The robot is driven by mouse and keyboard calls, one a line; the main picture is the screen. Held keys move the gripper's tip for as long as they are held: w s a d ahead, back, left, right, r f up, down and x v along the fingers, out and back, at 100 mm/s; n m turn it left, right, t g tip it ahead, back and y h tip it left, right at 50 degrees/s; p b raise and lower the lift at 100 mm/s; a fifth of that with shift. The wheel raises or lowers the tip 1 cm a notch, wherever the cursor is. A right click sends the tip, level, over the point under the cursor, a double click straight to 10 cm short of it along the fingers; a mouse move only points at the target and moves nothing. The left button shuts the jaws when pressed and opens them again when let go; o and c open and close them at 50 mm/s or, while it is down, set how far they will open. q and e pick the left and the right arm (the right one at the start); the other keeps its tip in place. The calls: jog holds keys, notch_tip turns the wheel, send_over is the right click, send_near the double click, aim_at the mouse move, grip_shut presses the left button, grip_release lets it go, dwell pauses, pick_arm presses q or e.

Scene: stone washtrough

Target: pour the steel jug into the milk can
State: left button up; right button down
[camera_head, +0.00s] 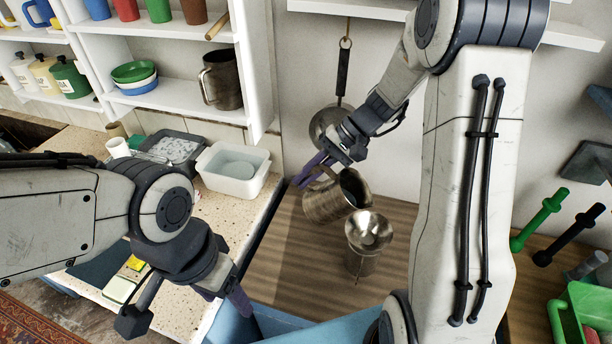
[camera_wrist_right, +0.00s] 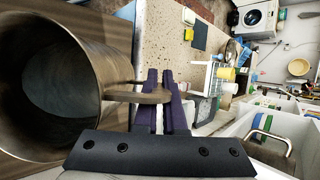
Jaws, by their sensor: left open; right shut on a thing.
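The steel jug (camera_head: 325,204) is held above the brown ribbed surface, tilted with its mouth towards the right. The milk can (camera_head: 362,263), with a wide shiny flared mouth (camera_head: 369,231), stands upright just right of and below the jug. The jug's rim is close to the can's mouth; I see no stream between them. My right gripper (camera_head: 312,172) is shut on the jug's handle. In the right wrist view the jug (camera_wrist_right: 110,40) fills the left side, and the purple fingers (camera_wrist_right: 164,102) close on its handle. My left gripper (camera_head: 190,302) is open and empty at lower left.
A white tub (camera_head: 236,169) and a grey tray (camera_head: 172,149) stand on the speckled counter (camera_head: 228,212). A ladle (camera_head: 326,122) hangs on the wall behind the jug. Shelves hold bottles and a dark mug (camera_head: 221,80). A green crate (camera_head: 583,310) stands at right.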

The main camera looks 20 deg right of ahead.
dwell(0.4)
jog(key=shift+s+d+r+y+b, duration=0.15)
jog(key=shift+y+b, duration=0.15)
jog(key=shift+b, duration=0.25)
jog(key=shift+d+r+b, duration=0.1)
jog(key=shift+r+b, duration=0.05)
jog(key=shift+b, duration=0.15)
jog(key=shift+d+t+y, duration=0.1)
jog(key=shift+t+y, duration=0.2)
jog(key=shift+s+d+r+b, duration=0.1)
jog(key=shift+s+d+b, duration=0.05)
jog(key=shift+b, duration=0.5)
jog(key=shift+s+d+r+n+y, duration=0.1)
jog(key=shift+n+y, duration=0.2)
jog(key=shift+y, duration=0.1)
jog(key=shift+r, duration=0.1)
jog(key=shift+d+t+b, duration=0.1)
jog(key=shift+t+b, duration=0.2)
jog(key=shift+b, duration=0.15)
